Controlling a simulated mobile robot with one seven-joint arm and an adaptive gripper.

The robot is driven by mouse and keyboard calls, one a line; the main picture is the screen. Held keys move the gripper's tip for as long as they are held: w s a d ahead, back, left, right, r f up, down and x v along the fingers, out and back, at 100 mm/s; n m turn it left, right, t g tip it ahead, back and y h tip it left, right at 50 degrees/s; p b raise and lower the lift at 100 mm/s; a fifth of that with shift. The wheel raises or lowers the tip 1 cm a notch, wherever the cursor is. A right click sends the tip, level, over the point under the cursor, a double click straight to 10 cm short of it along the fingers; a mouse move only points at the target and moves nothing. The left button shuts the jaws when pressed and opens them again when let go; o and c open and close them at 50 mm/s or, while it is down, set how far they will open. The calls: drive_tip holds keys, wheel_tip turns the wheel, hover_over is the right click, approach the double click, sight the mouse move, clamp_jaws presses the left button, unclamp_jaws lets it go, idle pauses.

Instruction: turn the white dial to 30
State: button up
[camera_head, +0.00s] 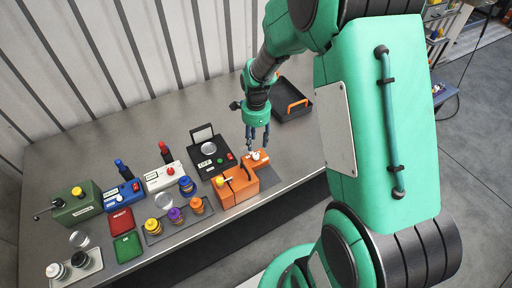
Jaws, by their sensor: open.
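My gripper (257,138) is open and points down at the right part of the bench. Just below its fingertips is a small orange block (263,158) with a small white part (254,155) on top, which looks like the white dial. The fingertips are close above this white part; I cannot tell whether they touch it. Any scale or numbers on it are too small to read, so its setting cannot be told.

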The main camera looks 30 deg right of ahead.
drive_tip(key=shift+r, duration=2.05)
drive_tip(key=s+a+r+n+t+b, duration=0.1)
drive_tip(key=s+a+r+n, duration=0.15)
drive_tip(key=r, duration=0.25)
drive_tip(key=s+a+r+n+t+b, duration=0.1)
drive_tip(key=a+r+n, duration=0.15)
drive_tip(key=r, duration=0.25)
drive_tip(key=s+a+r+n+t+b, duration=0.1)
drive_tip(key=s+a+r+n, duration=0.2)
drive_tip(key=s+n, duration=0.2)
drive_tip(key=s+a+r+n+t+b, duration=0.1)
drive_tip(key=s+r+n, duration=0.3)
drive_tip(key=s, duration=0.5)
drive_tip(key=s+a+r+n+t+b, duration=0.1)
drive_tip(key=s+a+r+n, duration=0.3)
drive_tip(key=s+n, duration=0.2)
drive_tip(key=shift+s+a+n+t+b, duration=0.3)
drive_tip(key=shift+s+a+b, duration=0.05)
drive_tip(key=shift+s, duration=0.05)
